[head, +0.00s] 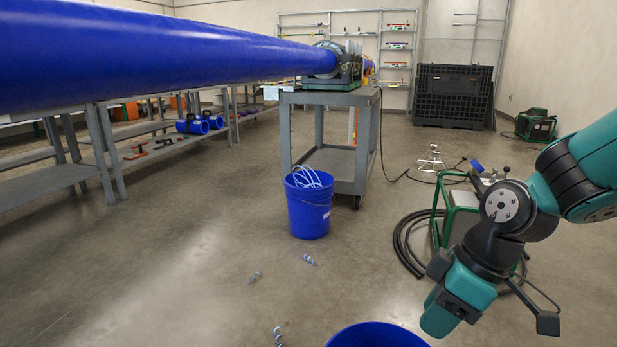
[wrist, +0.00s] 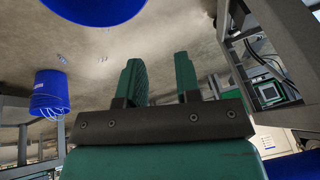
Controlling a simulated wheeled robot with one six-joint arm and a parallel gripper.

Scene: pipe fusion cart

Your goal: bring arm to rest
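My arm (head: 560,190) reaches in from the right side of the head view, bent, with its end pointing down and to the left. My gripper (wrist: 160,68) shows in the wrist view with its two green fingers apart and nothing between them. In the head view the gripper end hangs above the floor, close to the right of a blue bucket at the bottom edge. The fingertips cannot be made out there.
The near blue bucket (head: 377,338) is cut off at the bottom. Another blue bucket (head: 308,222) holds white loops beside the grey cart (head: 330,98). A long blue pipe (head: 150,55) crosses the upper left. Green-framed equipment (head: 462,205) and a black hose lie behind my arm. Shavings dot the floor.

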